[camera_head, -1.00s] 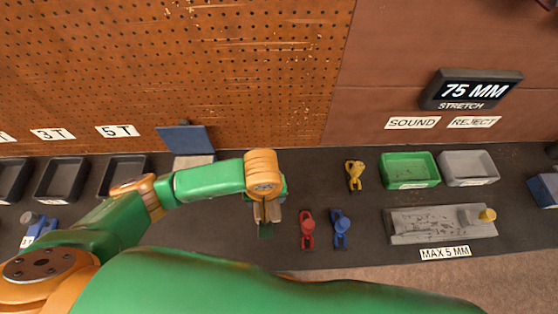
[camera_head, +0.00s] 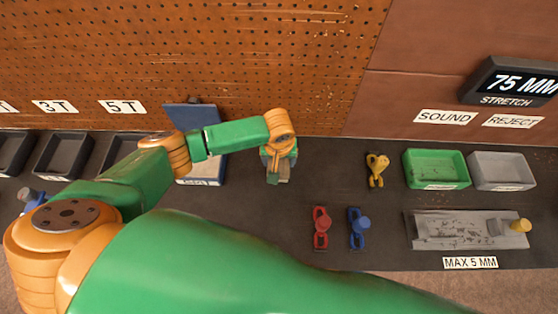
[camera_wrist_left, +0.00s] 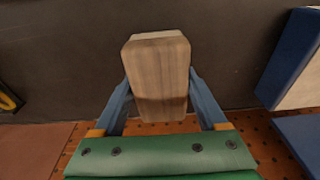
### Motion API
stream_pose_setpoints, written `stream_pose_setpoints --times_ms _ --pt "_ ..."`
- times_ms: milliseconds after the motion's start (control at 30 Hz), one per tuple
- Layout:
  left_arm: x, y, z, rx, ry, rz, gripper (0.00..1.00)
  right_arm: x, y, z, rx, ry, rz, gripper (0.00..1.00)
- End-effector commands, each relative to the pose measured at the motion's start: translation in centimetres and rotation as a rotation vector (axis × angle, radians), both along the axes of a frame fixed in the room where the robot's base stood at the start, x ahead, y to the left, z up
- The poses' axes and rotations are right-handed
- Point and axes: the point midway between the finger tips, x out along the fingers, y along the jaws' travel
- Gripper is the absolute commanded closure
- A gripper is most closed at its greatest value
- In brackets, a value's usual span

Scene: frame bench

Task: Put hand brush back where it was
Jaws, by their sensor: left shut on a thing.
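My left gripper (camera_wrist_left: 160,98) is shut on a wooden block-shaped piece, which I take to be the hand brush (camera_wrist_left: 158,65). In the wrist view its blue fingers sit on both sides of the wood, with dark bench surface behind it. In the head view the left gripper (camera_head: 278,172) points down over the bench near the pegboard, with part of the brush (camera_head: 284,173) showing at its tip. Bristles are not visible, and I cannot tell the height above the bench. My right gripper is not in view.
Pegboard (camera_head: 230,60) rises behind.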

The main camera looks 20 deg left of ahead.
Motion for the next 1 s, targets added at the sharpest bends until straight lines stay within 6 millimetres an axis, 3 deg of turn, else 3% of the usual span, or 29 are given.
stream_pose_setpoints --times_ms 333,367,433,467,767,1000 --pt "0.0 -0.1 -0.7 -0.001 0.0 0.0 0.7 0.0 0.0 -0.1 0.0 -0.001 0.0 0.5" --pt "0.0 -0.1 -0.8 -0.001 0.0 0.0 0.23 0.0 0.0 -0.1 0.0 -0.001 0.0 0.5" --pt "0.0 -0.1 -0.7 -0.001 0.0 0.0 0.04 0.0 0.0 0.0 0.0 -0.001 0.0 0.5" --pt "0.0 -0.1 -0.7 -0.001 0.0 0.0 0.0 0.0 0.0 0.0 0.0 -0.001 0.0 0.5" --pt "-0.1 -0.1 0.1 -0.002 -0.002 -0.001 0.0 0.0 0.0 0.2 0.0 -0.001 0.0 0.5" --pt "-0.7 -0.4 5.5 -0.006 -0.005 -0.002 0.0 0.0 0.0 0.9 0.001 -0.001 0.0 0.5"
